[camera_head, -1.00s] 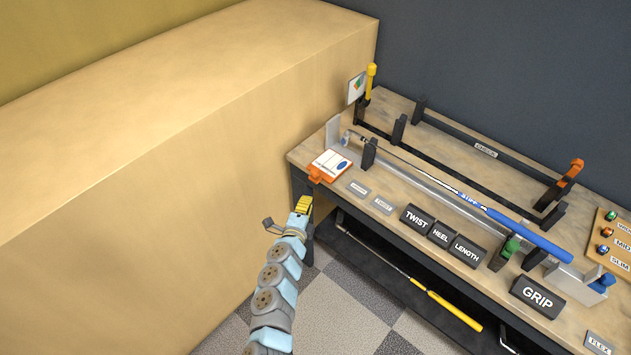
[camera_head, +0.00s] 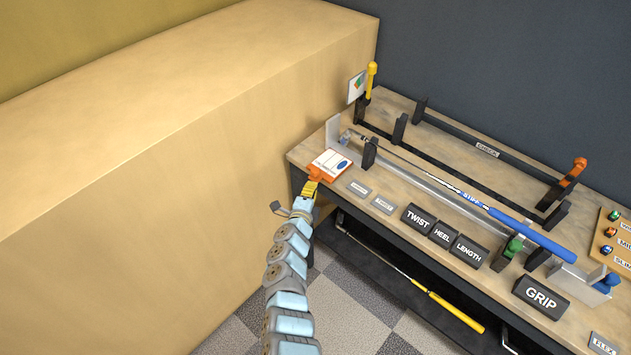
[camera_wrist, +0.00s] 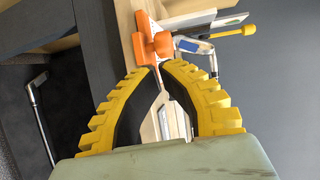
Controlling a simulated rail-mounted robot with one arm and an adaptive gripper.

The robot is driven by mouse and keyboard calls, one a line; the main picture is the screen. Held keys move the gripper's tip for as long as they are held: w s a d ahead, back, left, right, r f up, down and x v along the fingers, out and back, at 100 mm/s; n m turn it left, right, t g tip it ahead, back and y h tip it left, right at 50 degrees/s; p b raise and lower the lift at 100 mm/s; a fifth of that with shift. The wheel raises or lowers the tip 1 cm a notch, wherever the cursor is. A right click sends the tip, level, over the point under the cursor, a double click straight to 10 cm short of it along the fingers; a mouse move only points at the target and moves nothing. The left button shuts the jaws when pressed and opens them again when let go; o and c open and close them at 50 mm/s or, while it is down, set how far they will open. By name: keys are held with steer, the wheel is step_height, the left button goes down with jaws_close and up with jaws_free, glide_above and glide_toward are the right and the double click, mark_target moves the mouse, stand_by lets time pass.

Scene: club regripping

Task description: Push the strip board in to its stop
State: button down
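The strip board (camera_head: 332,162) is an orange board with white strips and a blue oval mark. It lies at the left front corner of the bench, its orange handle (camera_head: 316,173) facing the front edge. In the wrist view the orange handle (camera_wrist: 153,40) fills the space just beyond the fingertips. My gripper (camera_head: 310,187) is at the handle; its yellow ribbed fingers (camera_wrist: 160,67) curve together with tips almost meeting, and hold nothing I can make out. I cannot tell whether the tips touch the handle. The stop is not clearly visible.
A golf club (camera_head: 465,196) with a blue grip lies across the bench in dark supports. Black label blocks (camera_head: 418,219) line the bench front. A yellow-gripped club (camera_head: 455,312) lies on the lower shelf. A large tan block (camera_head: 190,130) stands left.

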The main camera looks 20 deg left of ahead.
mark_target(317, 176)
steer(key=shift+w+a+f+b, duration=0.15)
steer(key=shift+w+b, duration=0.45)
steer(key=shift+w, duration=0.45)
steer(key=shift+w+f+b, duration=0.1)
steer(key=shift+w+b, duration=0.5)
steer(key=shift+w, duration=0.4)
